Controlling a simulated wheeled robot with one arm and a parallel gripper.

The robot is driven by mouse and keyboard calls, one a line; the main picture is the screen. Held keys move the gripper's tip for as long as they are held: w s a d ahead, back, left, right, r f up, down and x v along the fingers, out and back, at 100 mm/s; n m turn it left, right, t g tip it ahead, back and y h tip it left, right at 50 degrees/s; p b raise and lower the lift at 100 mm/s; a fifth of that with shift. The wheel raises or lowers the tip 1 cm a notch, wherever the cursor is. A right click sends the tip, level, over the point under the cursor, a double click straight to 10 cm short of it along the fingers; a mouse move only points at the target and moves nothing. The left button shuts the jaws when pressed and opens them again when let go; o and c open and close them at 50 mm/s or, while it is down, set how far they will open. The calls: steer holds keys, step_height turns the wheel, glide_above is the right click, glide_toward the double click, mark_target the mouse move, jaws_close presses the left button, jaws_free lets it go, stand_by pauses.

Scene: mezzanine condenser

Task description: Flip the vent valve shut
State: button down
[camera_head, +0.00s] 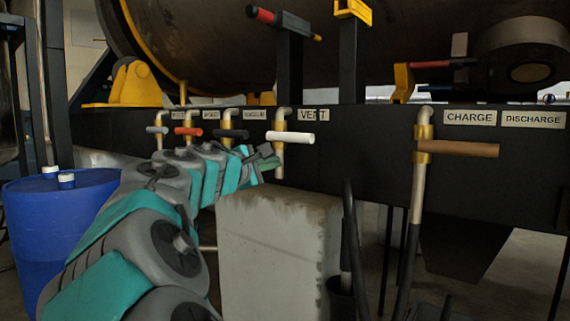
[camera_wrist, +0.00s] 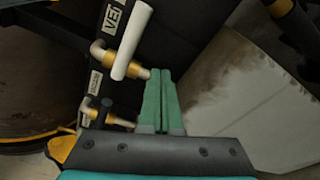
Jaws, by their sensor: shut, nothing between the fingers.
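The vent valve has a white handle (camera_head: 290,136) on a brass body, under the VENT label (camera_head: 313,115) on the black beam. In the head view the handle sticks out level to the right, across the vertical pipe. It also shows in the wrist view as a white bar (camera_wrist: 131,42) on a brass fitting (camera_wrist: 109,56). My gripper (camera_head: 270,161) is shut and empty, just below and slightly left of the handle. In the wrist view its green fingers (camera_wrist: 158,88) lie together beside the lower end of the valve's pipe. I cannot tell whether they touch the pipe.
Left of the vent valve are valves with black (camera_head: 231,134), red (camera_head: 188,131) and grey (camera_head: 157,129) handles. A brown-handled valve (camera_head: 457,148) hangs under the CHARGE label at right. A concrete block (camera_head: 280,240) stands below; a blue drum (camera_head: 30,215) is at left.

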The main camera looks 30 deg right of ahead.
steer(key=shift+v, duration=0.9)
